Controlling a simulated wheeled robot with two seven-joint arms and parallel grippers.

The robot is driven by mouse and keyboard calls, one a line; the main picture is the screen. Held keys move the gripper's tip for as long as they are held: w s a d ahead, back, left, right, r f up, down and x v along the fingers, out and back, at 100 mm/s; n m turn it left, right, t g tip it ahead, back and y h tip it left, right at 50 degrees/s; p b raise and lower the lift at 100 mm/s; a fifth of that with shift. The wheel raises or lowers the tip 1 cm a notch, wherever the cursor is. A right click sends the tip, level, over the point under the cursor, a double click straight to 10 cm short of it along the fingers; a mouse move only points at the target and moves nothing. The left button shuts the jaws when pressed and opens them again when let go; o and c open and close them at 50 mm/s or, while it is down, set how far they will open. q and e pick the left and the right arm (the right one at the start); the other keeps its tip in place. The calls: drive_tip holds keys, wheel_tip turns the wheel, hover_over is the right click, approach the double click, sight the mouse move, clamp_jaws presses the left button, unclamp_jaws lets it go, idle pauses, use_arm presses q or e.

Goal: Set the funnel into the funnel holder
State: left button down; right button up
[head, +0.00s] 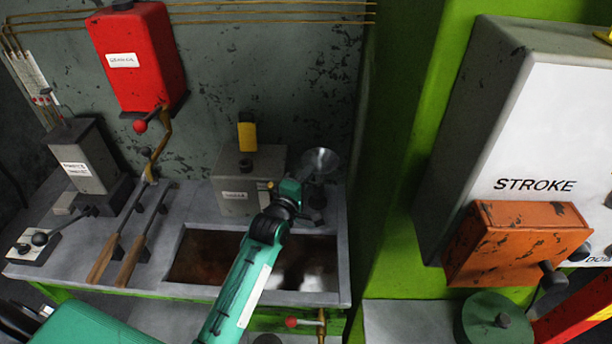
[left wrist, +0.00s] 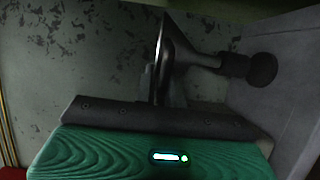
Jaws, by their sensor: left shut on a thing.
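The metal funnel (head: 320,162) is at the back right corner of the basin, its wide mouth turned up in the head view. It also shows in the left wrist view (left wrist: 166,45), where its cone is seen edge-on and its stem points right. My left gripper (head: 302,181) is shut on the funnel near its cone; the fingers (left wrist: 165,90) are close together in the left wrist view. A dark round part (left wrist: 262,68) lies at the stem's end; I cannot tell whether it is the funnel holder or whether the stem is in it. My right gripper is not in view.
A grey box (head: 234,190) with a yellow top piece stands left of the funnel. The basin (head: 205,250) lies below my left arm. Two wooden-handled tools (head: 130,260) lie at left. A green column (head: 395,200) bounds the right side closely.

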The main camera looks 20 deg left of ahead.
use_arm(q)
drive_tip(key=shift+f+b, duration=0.95)
drive_tip(key=shift+f, duration=0.9)
drive_tip(key=c, duration=1.4)
unclamp_jaws()
drive_tip(key=s+a+b, duration=0.1)
drive_tip(key=s+b, duration=0.2)
drive_tip(key=s, duration=1)
drive_tip(key=shift+s+a, duration=0.25)
drive_tip(key=shift+s, duration=0.1)
